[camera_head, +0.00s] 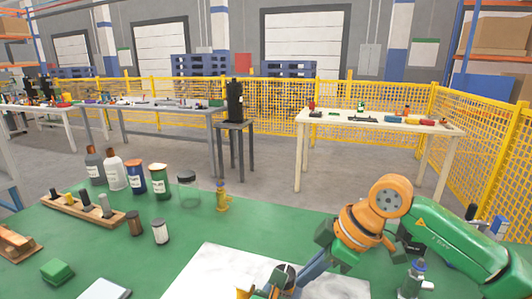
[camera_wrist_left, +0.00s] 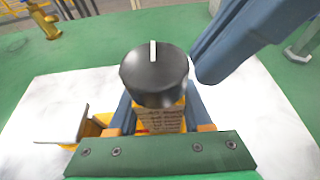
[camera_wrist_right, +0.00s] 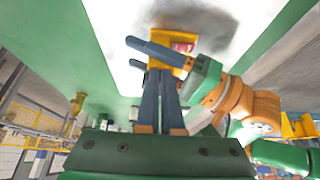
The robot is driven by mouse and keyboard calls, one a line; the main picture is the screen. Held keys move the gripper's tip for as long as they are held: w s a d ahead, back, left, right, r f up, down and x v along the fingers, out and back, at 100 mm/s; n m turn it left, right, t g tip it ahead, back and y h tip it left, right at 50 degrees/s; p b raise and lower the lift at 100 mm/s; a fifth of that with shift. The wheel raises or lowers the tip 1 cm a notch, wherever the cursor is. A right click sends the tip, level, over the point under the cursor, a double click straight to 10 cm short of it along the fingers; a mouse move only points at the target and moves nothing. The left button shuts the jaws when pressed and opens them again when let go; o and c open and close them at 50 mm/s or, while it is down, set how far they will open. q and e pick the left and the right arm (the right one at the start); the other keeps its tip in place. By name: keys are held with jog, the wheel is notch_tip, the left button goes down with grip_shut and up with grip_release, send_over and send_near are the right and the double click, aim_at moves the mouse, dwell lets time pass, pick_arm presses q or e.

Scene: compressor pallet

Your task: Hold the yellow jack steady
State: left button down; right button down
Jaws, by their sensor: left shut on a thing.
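The yellow jack (camera_wrist_left: 160,118) has a printed label, a black round top (camera_wrist_left: 155,75) with a white line, and a toe bracket (camera_wrist_left: 75,130) at its side. It stands on the white sheet (camera_head: 205,275). My left gripper (camera_wrist_left: 160,108) is shut around the jack's body, one finger on each side. In the head view, only the jack's dark top (camera_head: 285,272) shows clearly, and my left gripper is mostly hidden. My right gripper (camera_head: 304,280) has its blue fingers together and empty; they slant down close beside the top. I cannot tell whether they touch it.
A small yellow fitting (camera_head: 222,200) stands on the green bench (camera_head: 300,218) beyond the sheet. Bottles, jars and a wooden block with pegs (camera_head: 82,213) fill the left. A grey metal fitting (camera_head: 413,280) stands at the right. Bench between sheet and fitting is clear.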

jog(key=shift+s+a, duration=0.3)
jog(key=shift+s, duration=0.15)
dwell(0.3)
jog(key=shift+d, duration=0.1)
notch_tip(320, 180, up, 6)
jog(key=shift+s+d, duration=0.2)
jog(key=shift+d, duration=0.1)
dwell(0.3)
jog(key=w+f, duration=0.3)
jog(key=f, duration=0.3)
jog(key=shift+d, duration=0.4)
